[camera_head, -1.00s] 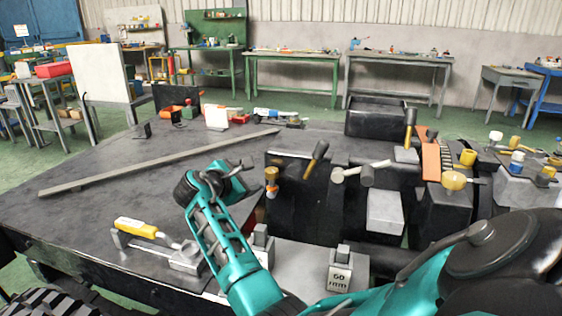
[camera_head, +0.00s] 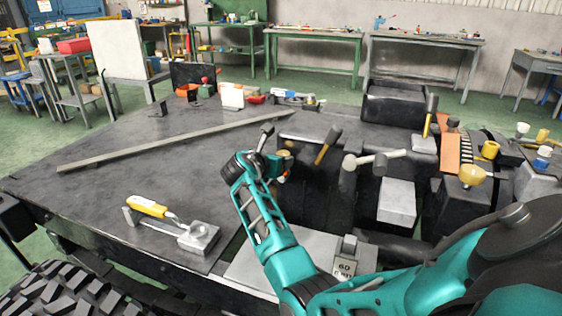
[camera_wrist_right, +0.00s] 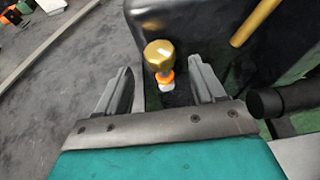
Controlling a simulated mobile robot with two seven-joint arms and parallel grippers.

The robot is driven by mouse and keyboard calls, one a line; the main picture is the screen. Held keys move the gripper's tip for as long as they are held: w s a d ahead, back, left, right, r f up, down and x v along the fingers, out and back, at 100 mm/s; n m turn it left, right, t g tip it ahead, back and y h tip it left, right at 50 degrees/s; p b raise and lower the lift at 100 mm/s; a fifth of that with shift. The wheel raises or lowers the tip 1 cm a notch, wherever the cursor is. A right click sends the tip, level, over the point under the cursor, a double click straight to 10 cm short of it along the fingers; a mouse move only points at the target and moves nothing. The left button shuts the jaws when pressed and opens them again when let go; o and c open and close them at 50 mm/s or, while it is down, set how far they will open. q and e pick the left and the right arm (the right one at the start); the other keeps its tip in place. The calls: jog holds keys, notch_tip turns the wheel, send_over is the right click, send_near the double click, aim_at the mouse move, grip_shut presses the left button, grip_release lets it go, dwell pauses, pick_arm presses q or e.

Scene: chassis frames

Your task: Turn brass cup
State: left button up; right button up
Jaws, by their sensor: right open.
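The brass cup (camera_wrist_right: 158,56) shows in the right wrist view as a small gold cylinder above an orange ring and a white part, against a black block. In the head view the cup (camera_head: 285,154) is mostly hidden behind my right gripper (camera_head: 272,148). My right gripper also shows in the right wrist view (camera_wrist_right: 160,78), open, with one finger on each side of the cup's orange and white part. I see no clear contact between the fingers and the cup. My left gripper is not in view.
A hammer (camera_head: 328,146) with a yellow handle leans on the black block just right of the cup. A yellow-handled tool (camera_head: 148,207) and a long bar (camera_head: 170,143) lie on the dark tabletop, which is otherwise largely clear at left.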

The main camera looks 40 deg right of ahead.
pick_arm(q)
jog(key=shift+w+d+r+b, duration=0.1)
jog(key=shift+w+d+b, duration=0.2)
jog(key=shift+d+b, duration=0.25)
pick_arm(e)
jog(key=x, duration=0.4)
jog(key=shift+w+d+f, duration=0.1)
jog(key=shift+w+d, duration=0.05)
jog(key=shift+d, duration=0.15)
